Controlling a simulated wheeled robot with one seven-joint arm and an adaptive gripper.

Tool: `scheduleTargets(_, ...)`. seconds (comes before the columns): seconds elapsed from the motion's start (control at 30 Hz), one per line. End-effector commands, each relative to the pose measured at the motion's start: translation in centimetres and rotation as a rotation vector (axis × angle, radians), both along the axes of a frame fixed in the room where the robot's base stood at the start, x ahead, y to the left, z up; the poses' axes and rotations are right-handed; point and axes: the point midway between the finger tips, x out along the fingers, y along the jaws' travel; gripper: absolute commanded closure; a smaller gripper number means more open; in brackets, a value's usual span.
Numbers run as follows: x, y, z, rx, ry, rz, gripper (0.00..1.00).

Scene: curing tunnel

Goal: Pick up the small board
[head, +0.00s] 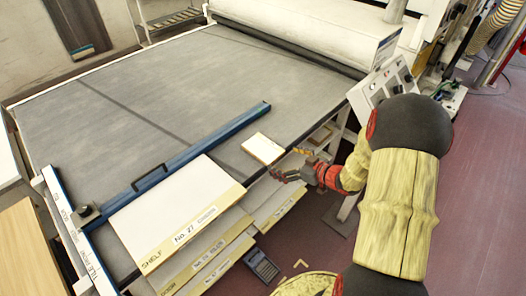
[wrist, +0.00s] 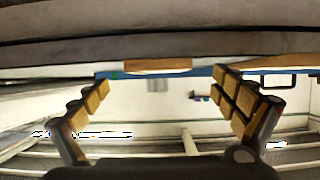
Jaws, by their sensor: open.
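The small board (head: 262,149) is a pale flat piece with a tan wooden edge. It lies on the grey table top at the near right edge, right of the blue straight bar. In the wrist view its wooden edge (wrist: 157,66) shows ahead, between the two fingertips and slightly above them in the picture. My gripper (head: 288,164) is just right of the board, beside the table edge. In the wrist view its fingers (wrist: 160,86) are spread wide with nothing between them. I cannot tell the exact gap to the board.
The blue bar with a handle (head: 180,158) lies across the grey table (head: 110,75). Large labelled shelf boards (head: 170,215) stick out in the foreground, below and left of my gripper. A white roller housing (head: 300,30) and a control box (head: 385,80) stand behind.

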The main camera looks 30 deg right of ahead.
Motion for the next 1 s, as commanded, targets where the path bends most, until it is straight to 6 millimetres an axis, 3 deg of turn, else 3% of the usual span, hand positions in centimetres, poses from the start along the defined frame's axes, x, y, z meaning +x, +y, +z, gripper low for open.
scheduleTargets(0.2, 2.7, 0.8, -1.4, -0.001, -0.001, 0.002, 0.03)
scheduleTargets(0.53, 3.3, 1.0, -1.4, -0.001, 0.001, -0.001, 0.03)
scheduleTargets(1.0, 3.2, 1.0, -1.4, -0.001, 0.001, -0.001, 0.3)
